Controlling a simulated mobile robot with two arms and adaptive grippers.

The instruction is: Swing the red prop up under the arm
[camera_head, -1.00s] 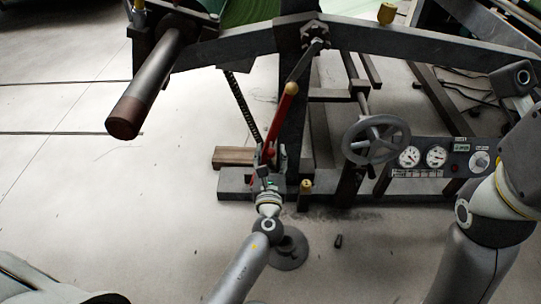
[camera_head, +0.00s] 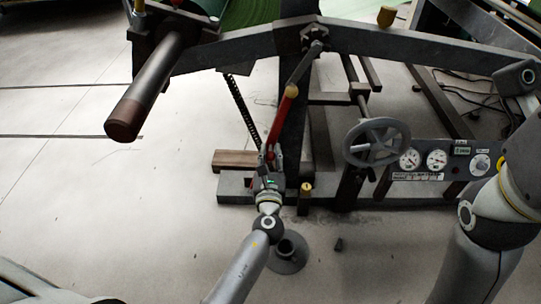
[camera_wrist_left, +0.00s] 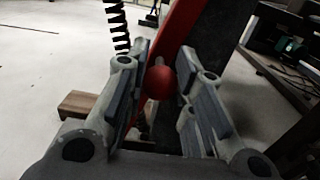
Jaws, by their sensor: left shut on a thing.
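The red prop (camera_head: 281,118) is a slim red bar with a yellow top end, leaning slightly right in front of the dark upright post (camera_head: 294,140). Its top lies under the grey beam arm (camera_head: 375,39). In the left wrist view, the red bar (camera_wrist_left: 180,28) has a round red knob (camera_wrist_left: 158,83) between the finger pads. My left gripper (camera_head: 268,160) is shut on the prop's lower part; its fingers (camera_wrist_left: 163,92) flank the knob. The prop's lower end is partly hidden by the gripper. My right arm shows at the right, but its gripper is out of view.
A dark roller shaft (camera_head: 150,85) sticks out at upper left. A handwheel (camera_head: 377,142) and a gauge panel (camera_head: 437,160) stand to the right. A wooden block (camera_head: 234,160) lies left of the prop. The floor at left is clear.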

